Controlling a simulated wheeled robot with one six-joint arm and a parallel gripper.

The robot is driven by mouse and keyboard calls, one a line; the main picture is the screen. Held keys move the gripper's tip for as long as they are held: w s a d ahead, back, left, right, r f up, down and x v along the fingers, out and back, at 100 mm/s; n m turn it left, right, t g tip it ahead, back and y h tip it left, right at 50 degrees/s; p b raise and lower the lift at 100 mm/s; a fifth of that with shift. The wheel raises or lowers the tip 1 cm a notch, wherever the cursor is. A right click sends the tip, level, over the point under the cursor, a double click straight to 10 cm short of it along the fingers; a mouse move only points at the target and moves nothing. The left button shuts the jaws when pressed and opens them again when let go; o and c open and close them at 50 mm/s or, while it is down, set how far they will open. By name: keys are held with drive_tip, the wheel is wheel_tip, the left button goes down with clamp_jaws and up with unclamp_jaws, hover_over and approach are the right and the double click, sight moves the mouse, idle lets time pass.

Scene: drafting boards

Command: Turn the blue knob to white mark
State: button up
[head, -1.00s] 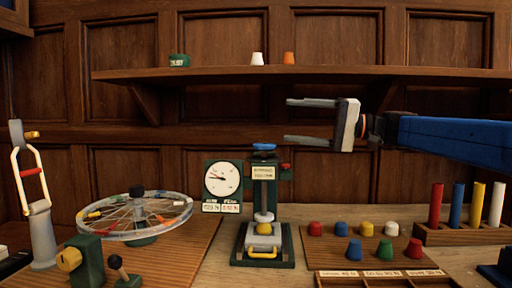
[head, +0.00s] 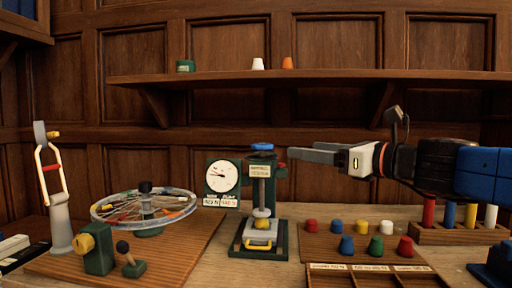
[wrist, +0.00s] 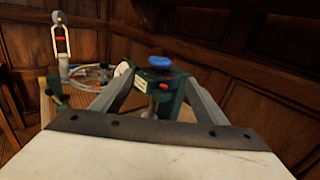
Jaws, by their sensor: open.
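The blue knob (head: 263,147) sits on top of the green press-like stand (head: 262,200) in the middle of the table. It also shows in the wrist view (wrist: 160,61), beyond and roughly between my fingers. My gripper (head: 299,153) is open and empty, level with the knob and a short way to its right, fingers pointing left towards it. It does not touch the knob. In the wrist view the two fingers (wrist: 152,95) spread to either side of the stand's top. I cannot make out a white mark by the knob.
A dial gauge (head: 222,176) stands left of the stand, with a spoked wheel (head: 110,211) on a wooden board further left. Coloured caps (head: 347,245) and a rack of coloured rods (head: 471,236) are at the right. A shelf (head: 330,77) runs above my gripper.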

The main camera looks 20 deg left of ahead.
sight(270, 147)
drive_tip(key=shift+m, duration=0.3)
drive_tip(key=x, duration=1.7)
drive_tip(key=shift+f, duration=0.2)
drive_tip(key=shift+c, duration=0.3)
drive_tip(key=c, duration=1)
